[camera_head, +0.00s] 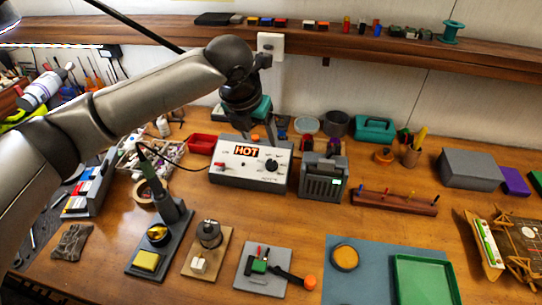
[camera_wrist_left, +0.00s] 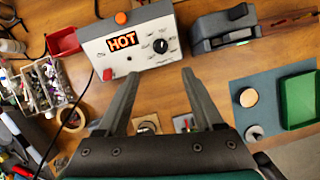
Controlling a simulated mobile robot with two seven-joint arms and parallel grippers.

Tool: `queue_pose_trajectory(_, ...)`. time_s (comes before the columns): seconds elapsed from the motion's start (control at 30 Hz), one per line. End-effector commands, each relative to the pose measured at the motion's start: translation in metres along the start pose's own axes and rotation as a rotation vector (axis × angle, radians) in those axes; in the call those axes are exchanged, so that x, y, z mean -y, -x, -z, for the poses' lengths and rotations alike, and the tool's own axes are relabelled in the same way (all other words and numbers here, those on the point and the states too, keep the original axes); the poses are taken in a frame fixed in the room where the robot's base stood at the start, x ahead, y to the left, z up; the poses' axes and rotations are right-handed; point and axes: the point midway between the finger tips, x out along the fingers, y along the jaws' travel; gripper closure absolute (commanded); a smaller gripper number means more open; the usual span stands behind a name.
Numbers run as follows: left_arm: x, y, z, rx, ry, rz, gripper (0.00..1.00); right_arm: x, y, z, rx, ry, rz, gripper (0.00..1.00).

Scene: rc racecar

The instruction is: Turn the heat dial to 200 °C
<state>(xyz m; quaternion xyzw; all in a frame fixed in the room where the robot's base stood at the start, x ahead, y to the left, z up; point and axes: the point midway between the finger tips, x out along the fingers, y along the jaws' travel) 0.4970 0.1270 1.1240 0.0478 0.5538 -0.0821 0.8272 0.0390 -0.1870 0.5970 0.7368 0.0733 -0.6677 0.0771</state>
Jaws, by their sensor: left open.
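The light grey heating station (camera_head: 228,177) stands on the wooden bench, with an orange HOT display (camera_head: 247,151) lit on its face. Its round black heat dial (camera_head: 271,164) sits on the right of the face, ringed by small printed marks too small to read. In the left wrist view the dial (camera_wrist_left: 160,46) lies just beyond the fingertips. My left gripper (camera_wrist_left: 161,72) is open and empty, its two dark fingers pointing toward the station's front, apart from the dial. My right gripper is not seen.
A dark grey device with a green display (camera_head: 323,178) stands close right of the station. A soldering iron stand (camera_head: 165,215) and small fixtures are in front. A red bin (camera_head: 201,143) is at its left. A blue mat (camera_head: 340,285) and green tray (camera_head: 424,282) lie front right.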

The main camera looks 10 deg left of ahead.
Motion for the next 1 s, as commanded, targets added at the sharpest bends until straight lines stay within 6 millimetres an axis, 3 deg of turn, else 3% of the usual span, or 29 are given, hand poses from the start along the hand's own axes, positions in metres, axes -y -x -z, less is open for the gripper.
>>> queue_pose_trajectory(0.17,0.001,-0.037,0.002,-0.006,0.001,0.001,0.31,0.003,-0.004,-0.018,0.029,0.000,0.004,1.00)
queue_pose_trajectory(0.6,0.001,-0.118,0.002,-0.002,0.001,0.000,0.31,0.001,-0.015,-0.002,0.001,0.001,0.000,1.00)
queue_pose_trajectory(0.8,0.001,-0.136,0.001,-0.001,0.001,0.000,0.31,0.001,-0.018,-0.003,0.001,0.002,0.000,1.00)
queue_pose_trajectory(1.0,0.001,-0.141,0.001,0.000,-0.001,0.000,0.31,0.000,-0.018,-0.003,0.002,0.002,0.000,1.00)
